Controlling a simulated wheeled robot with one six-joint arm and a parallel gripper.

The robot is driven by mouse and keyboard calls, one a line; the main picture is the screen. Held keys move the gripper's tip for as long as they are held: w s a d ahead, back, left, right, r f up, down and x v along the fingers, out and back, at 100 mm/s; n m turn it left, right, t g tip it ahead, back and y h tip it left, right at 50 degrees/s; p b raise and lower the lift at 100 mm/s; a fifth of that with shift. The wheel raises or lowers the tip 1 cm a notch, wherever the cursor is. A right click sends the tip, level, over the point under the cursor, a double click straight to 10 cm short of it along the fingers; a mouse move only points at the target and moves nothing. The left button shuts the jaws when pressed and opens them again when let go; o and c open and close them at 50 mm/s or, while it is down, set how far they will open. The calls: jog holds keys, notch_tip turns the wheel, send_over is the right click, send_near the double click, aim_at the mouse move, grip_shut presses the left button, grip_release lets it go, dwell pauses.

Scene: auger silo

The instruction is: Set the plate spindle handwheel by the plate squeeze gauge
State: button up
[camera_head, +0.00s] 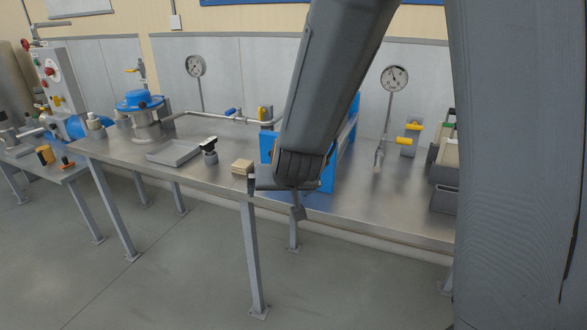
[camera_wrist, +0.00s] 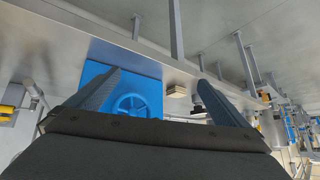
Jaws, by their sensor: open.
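A blue handwheel (camera_wrist: 131,106) with spokes sits on the face of a blue frame (camera_wrist: 98,75) in the wrist view. In the head view my arm hides the handwheel and much of the blue frame (camera_head: 266,147). My gripper (camera_wrist: 159,77) is open, its two fingers apart with nothing held. One finger overlaps the blue frame and the handwheel in the picture; I cannot tell whether they touch. Two round dial gauges stand on posts at the back: one at right (camera_head: 394,78), one at left (camera_head: 196,66). Which is the plate squeeze gauge, I cannot tell.
The steel bench (camera_head: 340,205) holds a grey tray (camera_head: 174,152), a dark-topped small jar (camera_head: 209,150), a wooden block (camera_head: 243,166) and grey bins (camera_head: 445,170). A blue-topped vessel (camera_head: 140,103) stands at left. Yellow-handled valves (camera_head: 411,127) are at right. The floor in front is clear.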

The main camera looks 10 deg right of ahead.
jog(key=w+d+m+t+h+b, duration=0.1)
jog(key=w+d+t+h+b, duration=0.1)
jog(key=w, duration=0.3)
jog(key=w+d+m+t+h+b, duration=0.2)
jog(key=w+h+b, duration=0.1)
jog(key=w+h, duration=0.2)
jog(key=w+d+m+t+h+b, duration=0.2)
jog(key=w+h+b, duration=0.1)
jog(key=w, duration=0.2)
jog(key=shift+w+d+r+h, duration=0.1)
jog(key=shift+d+r+h, duration=0.2)
jog(key=shift+r+h, duration=0.1)
jog(key=c, duration=0.9)
